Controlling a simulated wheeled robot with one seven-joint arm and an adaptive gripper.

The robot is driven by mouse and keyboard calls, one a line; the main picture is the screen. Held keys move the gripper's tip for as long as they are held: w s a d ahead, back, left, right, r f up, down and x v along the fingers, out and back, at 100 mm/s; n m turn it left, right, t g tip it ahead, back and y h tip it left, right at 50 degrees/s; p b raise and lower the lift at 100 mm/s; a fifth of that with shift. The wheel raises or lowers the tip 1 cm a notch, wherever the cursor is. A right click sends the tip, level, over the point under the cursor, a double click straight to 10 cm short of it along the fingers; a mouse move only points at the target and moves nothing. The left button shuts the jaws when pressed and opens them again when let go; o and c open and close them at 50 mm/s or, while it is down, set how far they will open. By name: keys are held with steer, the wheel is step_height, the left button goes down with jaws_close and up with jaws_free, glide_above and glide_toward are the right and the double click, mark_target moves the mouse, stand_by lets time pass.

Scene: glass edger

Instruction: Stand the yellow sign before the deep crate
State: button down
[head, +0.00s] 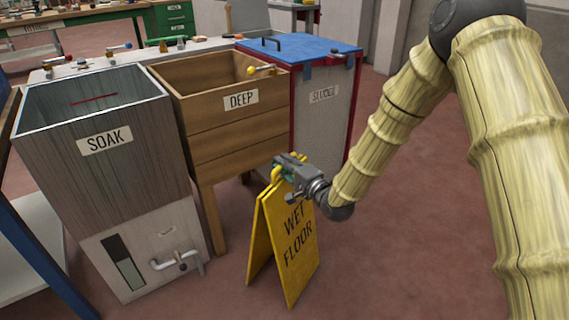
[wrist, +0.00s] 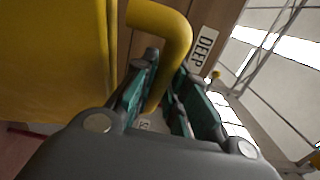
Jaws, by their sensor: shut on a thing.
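The yellow sign (head: 286,243), lettered WET FLOOR, is an upright A-frame with its two panels spread at the bottom. It is in front of the wooden DEEP crate (head: 222,131), a little to its right. My gripper (head: 284,170) is shut on the sign's handle at the top. In the wrist view, the yellow handle (wrist: 177,40) passes between my fingers (wrist: 165,85), and a sign panel (wrist: 55,60) fills the left. The DEEP label (wrist: 203,46) shows behind. I cannot tell whether the sign's feet touch the floor.
The grey SOAK tank (head: 105,150), with a tap (head: 177,262) low on its front, stands left of the crate. The SLUDGE bin (head: 322,105) with a blue lid stands to the right. A crate leg (head: 212,215) is left of the sign. Red floor (head: 400,250) is clear at right.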

steer(key=shift+f, duration=0.1)
steer(key=c, duration=1.4)
jaws_free()
steer(key=shift+o, duration=0.3)
steer(key=shift+f, duration=0.1)
